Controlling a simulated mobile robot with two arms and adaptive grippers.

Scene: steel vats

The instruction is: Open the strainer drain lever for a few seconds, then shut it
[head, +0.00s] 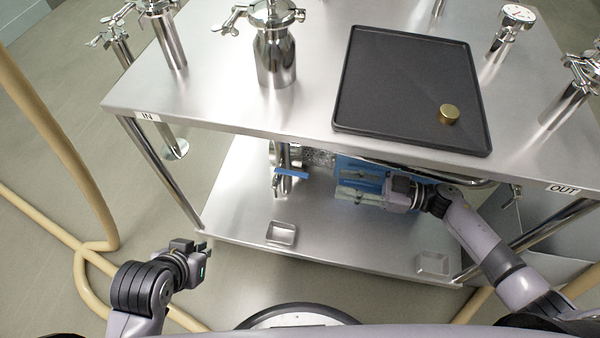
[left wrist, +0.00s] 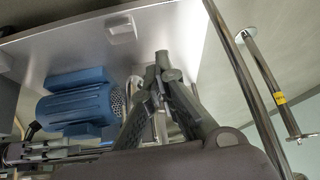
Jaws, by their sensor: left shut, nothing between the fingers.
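A blue lever handle (head: 291,173) sits on a vertical steel pipe fitting (head: 280,183) under the table, above the lower shelf. It looks like the drain lever; its exact setting is too small to read. My left gripper (head: 203,259) is in front of the shelf's left front corner, well short of the lever, shut and empty. Its closed fingers (left wrist: 163,65) also show in the left wrist view. My right gripper (head: 372,194) is under the table in front of the blue motor (head: 349,165), to the right of the lever; its fingers blend with what is behind them.
The tabletop (head: 225,105) overhangs the lower shelf (head: 345,235). A small square tray (head: 281,233) lies on the shelf below the lever, another (head: 432,263) at right. A black tray (head: 390,75) with a brass piece (head: 449,113) is on top. Tan hoses (head: 75,170) run at left.

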